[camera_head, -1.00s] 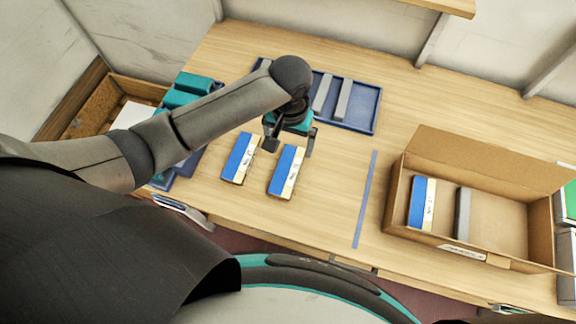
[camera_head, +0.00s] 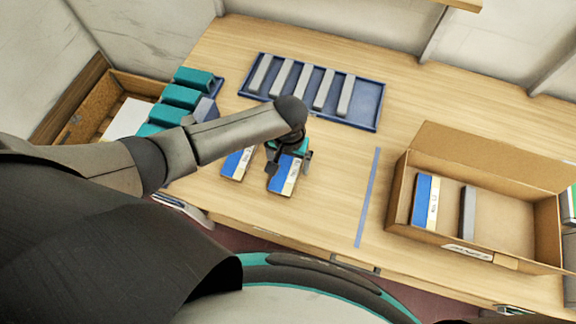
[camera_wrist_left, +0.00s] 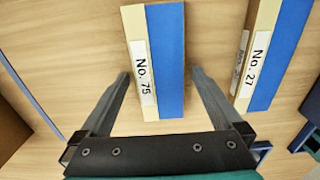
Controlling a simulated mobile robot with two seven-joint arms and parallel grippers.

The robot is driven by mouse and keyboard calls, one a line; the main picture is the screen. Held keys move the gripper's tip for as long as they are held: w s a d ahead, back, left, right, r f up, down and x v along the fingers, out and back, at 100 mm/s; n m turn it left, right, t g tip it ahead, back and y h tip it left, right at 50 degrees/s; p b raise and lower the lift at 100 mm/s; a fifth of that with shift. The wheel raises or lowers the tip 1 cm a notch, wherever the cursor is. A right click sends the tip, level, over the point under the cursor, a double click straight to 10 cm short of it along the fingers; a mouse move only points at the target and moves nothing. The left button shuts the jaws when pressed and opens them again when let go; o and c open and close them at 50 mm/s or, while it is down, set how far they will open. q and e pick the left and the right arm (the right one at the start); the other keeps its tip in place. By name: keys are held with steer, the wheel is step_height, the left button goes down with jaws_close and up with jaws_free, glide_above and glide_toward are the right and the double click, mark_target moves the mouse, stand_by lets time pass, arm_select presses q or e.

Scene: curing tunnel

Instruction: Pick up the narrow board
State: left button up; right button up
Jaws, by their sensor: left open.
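Two blue-and-cream boards lie on the table. The board labelled No. 75 (camera_head: 279,188) is the right one in the head view, and it also shows in the left wrist view (camera_wrist_left: 171,62). The board labelled No. 27 (camera_head: 233,166) is to its left in the head view and at the right in the left wrist view (camera_wrist_left: 272,55). I cannot tell which is narrower. My left gripper (camera_head: 288,169) is open over the No. 75 board, with a finger on either side of it and nothing held. It hides the board's far end in the head view. My right gripper is not in view.
A cardboard box (camera_head: 478,254) at the right holds another blue-and-cream board (camera_head: 424,202) and a grey bar (camera_head: 467,213). A blue tray (camera_head: 368,105) with several grey bars lies behind. Teal blocks (camera_head: 181,96) stand at the left. A blue strip (camera_head: 368,197) marks the table before the box.

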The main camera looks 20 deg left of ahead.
arm_select(q)
steer(key=c, duration=1.3)
steer(key=shift+r, duration=0.1)
